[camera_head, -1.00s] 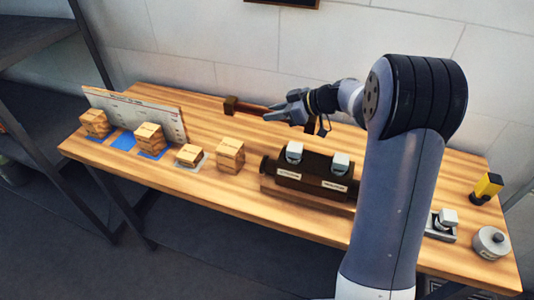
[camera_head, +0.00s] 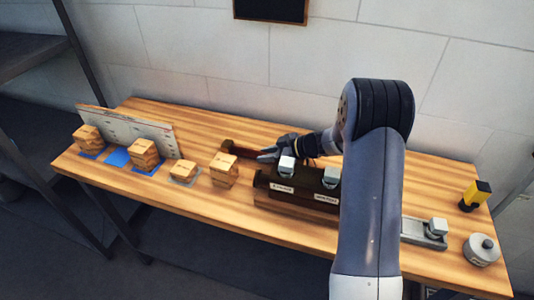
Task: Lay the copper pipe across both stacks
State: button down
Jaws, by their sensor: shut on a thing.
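My gripper (camera_head: 268,155) is low over the back of the table, behind the dark box, shut on the copper pipe. A long copper-brown piece (camera_head: 243,151), which looks like the pipe, reaches left from the jaws; its right part is hidden by the gripper and arm. It is too small to tell whether it touches the table. One block stack (camera_head: 88,138) stands on a blue pad at the far left. Another block stack (camera_head: 145,154) stands on a blue pad to its right. The pipe is well to the right of both stacks.
A low block (camera_head: 182,171) on a grey pad and a taller block (camera_head: 223,169) stand between the stacks and the dark box (camera_head: 295,195) with grey-white caps. An upright board (camera_head: 128,130) stands behind the stacks. A yellow-black object (camera_head: 475,195) and a round tin (camera_head: 481,249) are at right.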

jog(key=shift+f+b, duration=0.15)
jog(key=shift+b, duration=0.25)
jog(key=c, duration=1.2)
grip_release()
jog(key=shift+o, duration=0.2)
